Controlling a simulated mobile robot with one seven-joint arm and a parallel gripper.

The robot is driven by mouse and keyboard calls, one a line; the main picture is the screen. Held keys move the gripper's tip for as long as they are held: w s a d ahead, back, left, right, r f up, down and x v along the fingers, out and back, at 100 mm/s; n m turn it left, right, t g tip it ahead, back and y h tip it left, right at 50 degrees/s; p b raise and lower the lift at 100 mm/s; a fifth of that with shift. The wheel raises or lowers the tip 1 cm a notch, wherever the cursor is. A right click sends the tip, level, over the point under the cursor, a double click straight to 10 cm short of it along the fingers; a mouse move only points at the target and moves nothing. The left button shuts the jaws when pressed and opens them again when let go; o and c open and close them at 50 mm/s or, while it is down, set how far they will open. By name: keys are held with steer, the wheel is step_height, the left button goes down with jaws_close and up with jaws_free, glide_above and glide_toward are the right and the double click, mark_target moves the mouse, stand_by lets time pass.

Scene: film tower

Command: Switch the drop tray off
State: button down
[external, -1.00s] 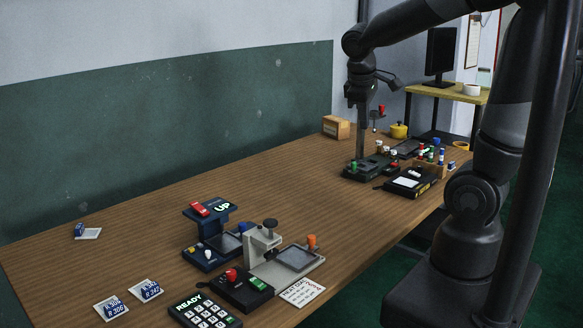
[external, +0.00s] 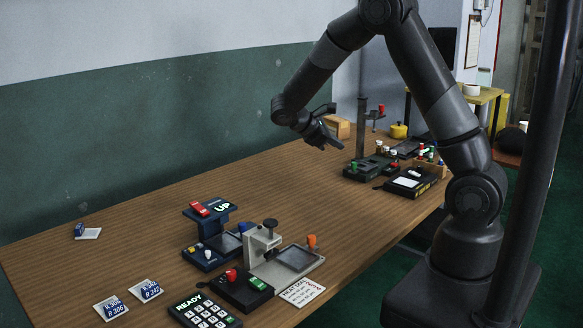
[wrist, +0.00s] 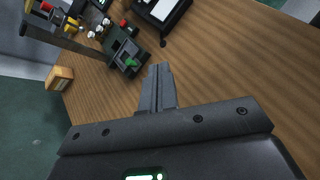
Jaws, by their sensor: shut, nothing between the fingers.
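No part is clearly readable as the drop tray, so I cannot tell which one it is. A blue unit (external: 205,257) stands on the near part of the table, with a red rocker (external: 200,209) and a lit "UP" display (external: 222,208) on top. Beside it is a grey press-like unit (external: 263,245) with an orange knob (external: 311,241). A black box (external: 240,291) in front carries a red knob and a green switch (external: 258,284). My gripper (external: 340,147) is shut and empty above the far half of the table, left of the far station. Its closed fingers (wrist: 160,72) show in the wrist view.
The far station has a dark post (external: 362,130) and a black base with a green knob (wrist: 130,62). A black box with a white panel (external: 408,182) is beside it. A wooden block (external: 338,128) stands behind. A keypad reading "READY" (external: 205,312) is in front. The table's middle is clear.

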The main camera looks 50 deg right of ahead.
steer(key=w+f+n+h, duration=0.2)
steer(key=w+f, duration=0.1)
steer(key=f, duration=0.1)
steer(key=w+d+f+n+h, duration=0.1)
steer(key=w+f+n+h, duration=0.1)
steer(key=f, duration=0.3)
steer(key=w+d+f+n+t+h, duration=0.1)
steer(key=w+f+n+h, duration=0.2)
steer(key=f, duration=0.2)
steer(key=shift+w+f, duration=0.25)
steer(key=shift+w, duration=0.15)
glide_toward(359, 167)
steer(key=shift+s+d+r, duration=0.25)
steer(key=shift+s+r, duration=0.15)
steer(key=shift+r, duration=0.1)
steer(key=shift+s+d+r, duration=0.25)
steer(key=shift+s+r, duration=0.15)
steer(key=shift+r, duration=0.05)
steer(key=shift+d, duration=0.2)
steer(key=d, duration=0.8)
steer(key=shift+d, duration=0.15)
